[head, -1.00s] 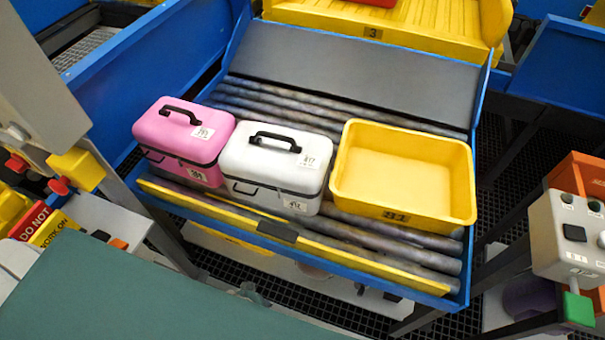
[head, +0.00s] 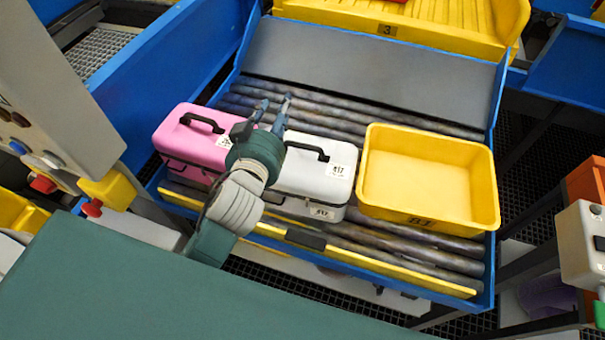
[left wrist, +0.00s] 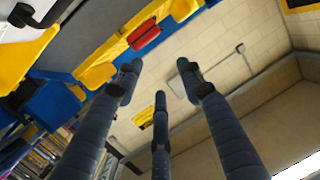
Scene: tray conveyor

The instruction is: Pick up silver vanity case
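The silver vanity case (head: 318,178) looks pale white-silver, with a black handle on its lid and white labels. It stands upright on the rollers between a pink case and a yellow tray. My left gripper (head: 275,104) is in front of and over its left part, hiding that part of the case and some of the pink case. Its fingers point up and away, spread apart with nothing between them, as the left wrist view (left wrist: 158,80) shows. A black handle-like bar (left wrist: 38,14) is at the upper left there. My right gripper is not in view.
The pink case (head: 190,143) stands close on the left, the empty yellow tray (head: 425,218) close on the right. A blue-edged frame with a yellow front strip (head: 375,268) bounds the rollers. Bare rollers (head: 320,105) lie behind the cases.

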